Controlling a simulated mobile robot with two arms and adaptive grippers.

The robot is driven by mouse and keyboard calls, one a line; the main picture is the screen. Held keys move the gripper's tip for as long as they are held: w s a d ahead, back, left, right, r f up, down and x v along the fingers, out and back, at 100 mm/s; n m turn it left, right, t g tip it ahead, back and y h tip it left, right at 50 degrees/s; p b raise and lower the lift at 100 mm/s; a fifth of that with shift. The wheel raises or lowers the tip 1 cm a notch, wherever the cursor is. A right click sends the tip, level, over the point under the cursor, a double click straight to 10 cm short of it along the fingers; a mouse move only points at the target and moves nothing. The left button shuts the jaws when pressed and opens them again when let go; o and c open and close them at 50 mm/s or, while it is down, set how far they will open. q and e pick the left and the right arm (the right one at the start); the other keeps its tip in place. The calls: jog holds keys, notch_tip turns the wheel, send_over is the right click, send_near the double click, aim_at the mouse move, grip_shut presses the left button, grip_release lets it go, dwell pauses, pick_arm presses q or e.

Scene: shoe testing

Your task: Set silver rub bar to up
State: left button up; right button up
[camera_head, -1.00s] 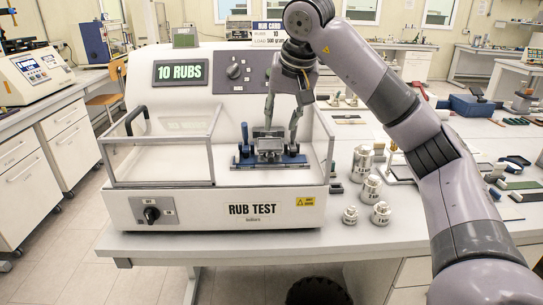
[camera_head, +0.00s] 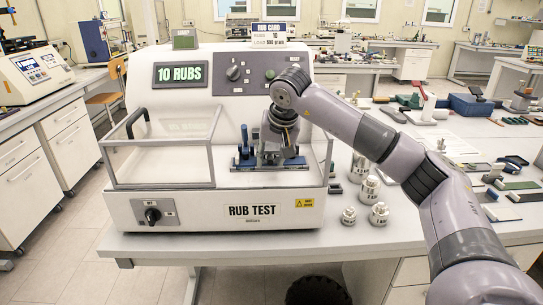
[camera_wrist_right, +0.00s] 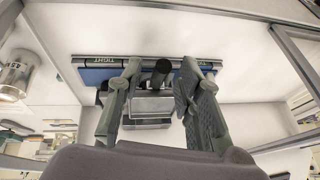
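The rub test machine (camera_head: 215,200) stands on the bench with its clear cover to the left of the work area. A blue clamp base (camera_head: 297,161) sits on its white bed; the wrist view shows it (camera_wrist_right: 95,74) with "TIGHT" labels. In the wrist view the silver rub bar (camera_wrist_right: 150,104) is a grey metal block below a dark round knob (camera_wrist_right: 161,66). My right gripper (camera_wrist_right: 158,74) is open, its fingers on either side of the bar and knob. In the head view my right wrist and gripper (camera_head: 270,158) cover most of the bar. My left gripper is not in view.
Several metal weights (camera_head: 379,213) stand on the bench right of the machine. The clear cover (camera_head: 160,160) has a raised black handle. A selector knob (camera_head: 152,215) is on the front. A weight also shows in the wrist view (camera_wrist_right: 15,75).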

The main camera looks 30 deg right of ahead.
jog(key=shift+c, duration=0.3)
grip_shut()
dwell(0.5)
